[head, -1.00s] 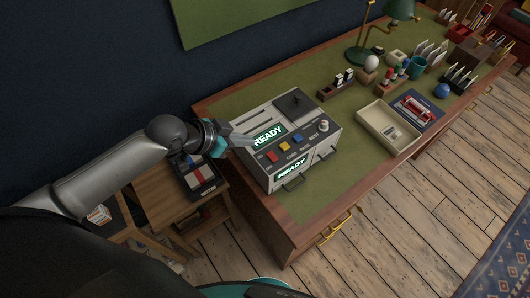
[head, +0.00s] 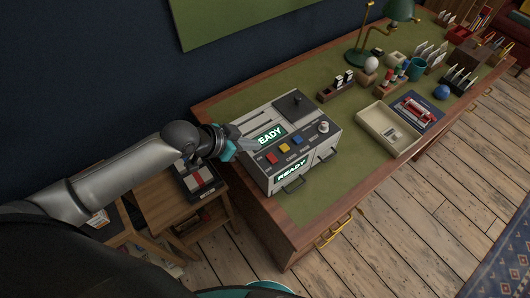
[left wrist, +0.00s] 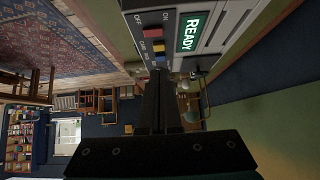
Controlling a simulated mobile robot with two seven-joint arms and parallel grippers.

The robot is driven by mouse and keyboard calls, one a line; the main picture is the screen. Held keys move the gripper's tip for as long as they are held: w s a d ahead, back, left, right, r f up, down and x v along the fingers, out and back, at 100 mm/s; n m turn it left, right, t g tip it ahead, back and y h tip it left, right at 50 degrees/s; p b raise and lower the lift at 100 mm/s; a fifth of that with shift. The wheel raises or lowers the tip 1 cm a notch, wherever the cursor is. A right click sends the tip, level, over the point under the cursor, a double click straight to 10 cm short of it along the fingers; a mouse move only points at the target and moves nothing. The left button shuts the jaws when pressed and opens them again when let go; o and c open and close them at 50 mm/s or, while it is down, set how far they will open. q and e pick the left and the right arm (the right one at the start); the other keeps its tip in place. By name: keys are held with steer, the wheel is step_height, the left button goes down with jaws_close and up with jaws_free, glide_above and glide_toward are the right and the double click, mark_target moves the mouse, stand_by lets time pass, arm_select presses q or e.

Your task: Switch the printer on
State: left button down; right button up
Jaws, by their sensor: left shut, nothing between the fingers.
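The grey and white printer (head: 310,104) stands on the near end of the desk. Its top screen (head: 272,134) and front screen (head: 292,170) glow green with READY. A red button (head: 272,158), a yellow button (head: 285,148) and a blue button (head: 297,138) line its top.
The desk (head: 318,206) has a green top with free room in front of the printer. A cream tray (head: 375,136), a wooden stamp holder (head: 337,87) and a green lamp (head: 398,12) stand further right. A small side table (head: 150,198) is below my left arm.

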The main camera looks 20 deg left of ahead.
mark_target(276, 158)
arm_select(q)
steer(key=x, duration=0.5)
steer(key=shift+w+d+f+b, duration=0.15)
steer(key=shift+w+f+b, duration=0.1)
steer(key=shift+f+b, duration=0.1)
step_height(276, 158, down, 3)
steer(key=shift+w+d+f, duration=0.1)
steer(key=shift+f+b, duration=0.35)
steer(key=shift+f, duration=0.15)
steer(key=shift+f+b, duration=0.3)
steer(key=shift+b, duration=0.05)
steer(key=shift+s+d+r+p, duration=0.2)
steer(key=shift+s+d+p, duration=0.35)
steer(key=shift+p, duration=0.3)
steer(key=shift+w, duration=0.1)
